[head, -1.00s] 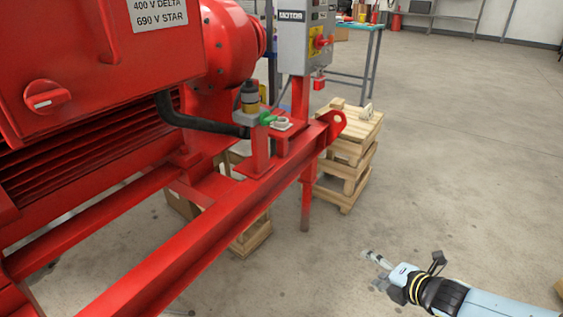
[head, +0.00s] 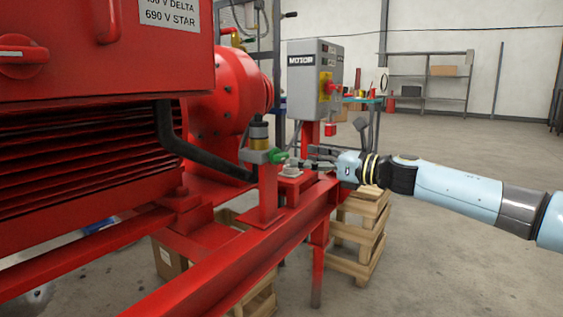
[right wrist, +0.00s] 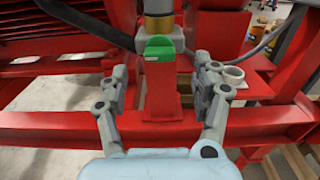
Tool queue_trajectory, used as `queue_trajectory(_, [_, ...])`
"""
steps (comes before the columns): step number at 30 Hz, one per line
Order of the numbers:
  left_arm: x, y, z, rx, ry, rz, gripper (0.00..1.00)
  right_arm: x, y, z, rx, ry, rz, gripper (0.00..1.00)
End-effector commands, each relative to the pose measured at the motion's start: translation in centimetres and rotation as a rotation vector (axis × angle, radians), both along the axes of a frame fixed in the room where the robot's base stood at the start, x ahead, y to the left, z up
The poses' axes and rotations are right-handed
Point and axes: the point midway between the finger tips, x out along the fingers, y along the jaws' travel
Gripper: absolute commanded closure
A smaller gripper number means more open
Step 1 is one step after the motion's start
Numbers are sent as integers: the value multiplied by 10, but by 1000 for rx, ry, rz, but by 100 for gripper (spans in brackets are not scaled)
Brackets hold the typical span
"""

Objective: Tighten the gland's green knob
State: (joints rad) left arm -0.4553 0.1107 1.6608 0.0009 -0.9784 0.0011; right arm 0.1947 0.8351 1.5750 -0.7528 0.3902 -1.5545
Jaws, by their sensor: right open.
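The green knob (head: 278,155) sits on the gland at the top of a red post on the skid frame. In the right wrist view the green knob (right wrist: 159,47) shows ahead, between and beyond the fingertips. The gland's brass and black body (head: 259,135) stands upright above it, with a black cable (head: 176,138) running to the left. My right gripper (head: 300,162) is open and comes in from the right, close to the knob. Its two fingers (right wrist: 161,78) are spread on either side of the red post in the wrist view, with no contact visible. My left gripper is not in view.
A small pale round fitting (head: 291,170) sits on the red frame just right of the knob. The red motor (head: 84,60) fills the left. A grey motor control box (head: 315,80) stands behind. Wooden pallets (head: 360,235) stand below right, with open floor beyond.

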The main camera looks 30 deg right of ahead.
Motion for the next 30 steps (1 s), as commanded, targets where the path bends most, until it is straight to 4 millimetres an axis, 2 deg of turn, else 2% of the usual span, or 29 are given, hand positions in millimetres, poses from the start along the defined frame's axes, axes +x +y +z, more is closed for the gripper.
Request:
queue_trajectory(6, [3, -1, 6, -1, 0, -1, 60, 33, 13, 2, 7, -5, -3, 35])
queue_trajectory(12, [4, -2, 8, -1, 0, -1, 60, 59, 24, 1, 6, -1, -2, 35])
queue_trajectory(17, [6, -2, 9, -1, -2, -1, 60, 66, 27, 1, 2, 2, -2, 35])
queue_trajectory(24, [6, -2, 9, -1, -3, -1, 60, 67, 28, 0, 2, 2, -1, 35])
queue_trajectory(25, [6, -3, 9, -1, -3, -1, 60, 67, 28, 0, 2, 2, -1, 36])
queue_trajectory(30, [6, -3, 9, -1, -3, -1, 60, 67, 28, 0, 2, 2, -1, 58])
